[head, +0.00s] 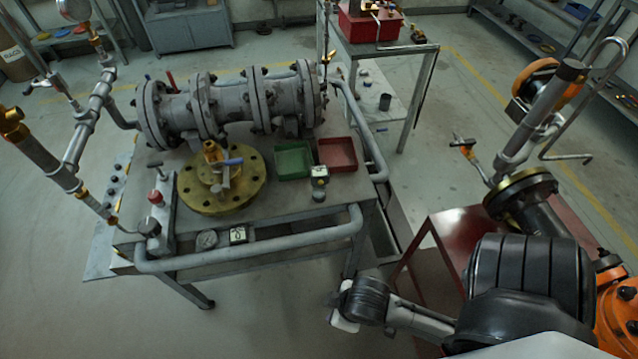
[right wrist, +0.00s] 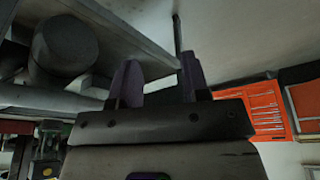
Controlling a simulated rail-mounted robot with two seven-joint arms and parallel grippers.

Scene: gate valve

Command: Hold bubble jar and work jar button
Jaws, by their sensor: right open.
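No object in view is plainly the bubble jar. On the valve bench (head: 265,215), a small yellow-and-black item with a pale top (head: 320,182) stands at the right of the brass flange (head: 222,190); I cannot tell if it is the jar. A red button (head: 155,197) tops a grey post at the bench's left; I cannot tell if it is the jar button. My right gripper shows in the right wrist view (right wrist: 160,82), its two dark fingers apart with nothing between them. In the head view my right arm's end is low, off the bench's front right. My left gripper is out of view.
A grey pipe rail (head: 255,258) runs along the bench's front edge. Green (head: 293,163) and red (head: 337,155) trays lie behind the small item. The grey valve pipe (head: 232,107) spans the back. A dark red stand (head: 445,240) is at right. Floor in front is clear.

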